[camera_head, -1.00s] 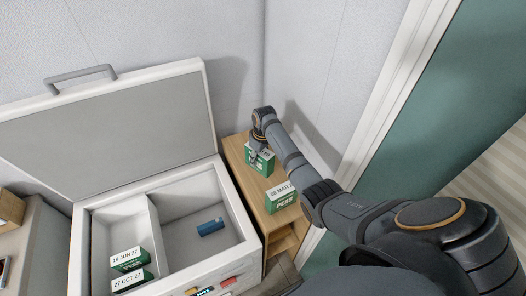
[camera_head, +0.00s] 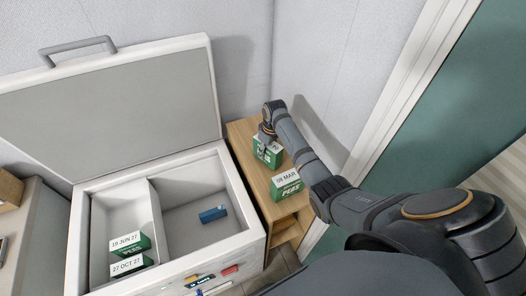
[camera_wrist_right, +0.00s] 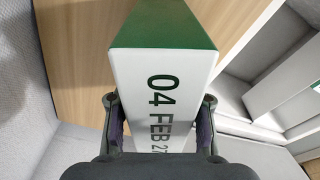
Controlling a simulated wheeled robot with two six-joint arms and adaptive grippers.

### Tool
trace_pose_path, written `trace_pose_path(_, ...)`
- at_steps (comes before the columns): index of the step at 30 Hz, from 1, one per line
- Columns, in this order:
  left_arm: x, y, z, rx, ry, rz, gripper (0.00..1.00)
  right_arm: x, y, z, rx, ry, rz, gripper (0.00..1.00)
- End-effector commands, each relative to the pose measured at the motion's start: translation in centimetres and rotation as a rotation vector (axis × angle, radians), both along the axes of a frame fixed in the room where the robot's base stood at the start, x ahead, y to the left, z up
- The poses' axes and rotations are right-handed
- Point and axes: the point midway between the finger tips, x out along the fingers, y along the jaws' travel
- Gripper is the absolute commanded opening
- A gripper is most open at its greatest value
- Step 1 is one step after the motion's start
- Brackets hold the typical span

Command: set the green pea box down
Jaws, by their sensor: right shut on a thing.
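My right gripper (camera_head: 267,139) is shut on a green and white pea box (camera_head: 270,155) at the back of the wooden stand's top. In the right wrist view the box (camera_wrist_right: 162,75) shows the label "04 FEB 27", with a finger of the gripper (camera_wrist_right: 158,118) on each side. I cannot tell whether its underside touches the wood. A second green pea box (camera_head: 287,184), labelled with a March date, stands nearer the front of the stand (camera_head: 246,165). My left gripper is not in view.
The open white chest (camera_head: 252,232) stands left of the stand, its lid (camera_head: 110,105) raised. Its left compartment holds two dated green boxes (camera_head: 130,243); its right one holds a blue item (camera_head: 213,214). Walls are close behind the stand. Markers (camera_head: 205,280) are on the chest's front.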

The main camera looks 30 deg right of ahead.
Motion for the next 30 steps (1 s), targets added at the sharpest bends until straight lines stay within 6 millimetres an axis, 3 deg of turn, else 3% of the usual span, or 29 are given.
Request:
trace_pose_path(4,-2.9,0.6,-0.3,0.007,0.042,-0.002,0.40,0.0,0.0,-0.5,-0.001,-0.001,0.000,0.00)
trace_pose_path(5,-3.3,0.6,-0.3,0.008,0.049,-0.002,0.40,0.0,0.0,-0.4,0.000,0.000,0.000,0.46)
trace_pose_path(9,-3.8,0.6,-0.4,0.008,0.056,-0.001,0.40,0.0,0.0,-0.4,0.000,0.000,0.000,0.65)
trace_pose_path(20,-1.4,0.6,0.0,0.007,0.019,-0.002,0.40,0.1,0.0,0.2,-0.001,-0.001,0.000,0.65)
trace_pose_path(23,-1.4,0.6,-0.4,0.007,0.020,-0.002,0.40,0.0,-0.1,1.5,-0.001,-0.004,0.001,0.65)
trace_pose_path(30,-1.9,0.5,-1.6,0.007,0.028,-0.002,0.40,-0.6,-0.3,7.3,-0.002,-0.006,0.001,0.65)
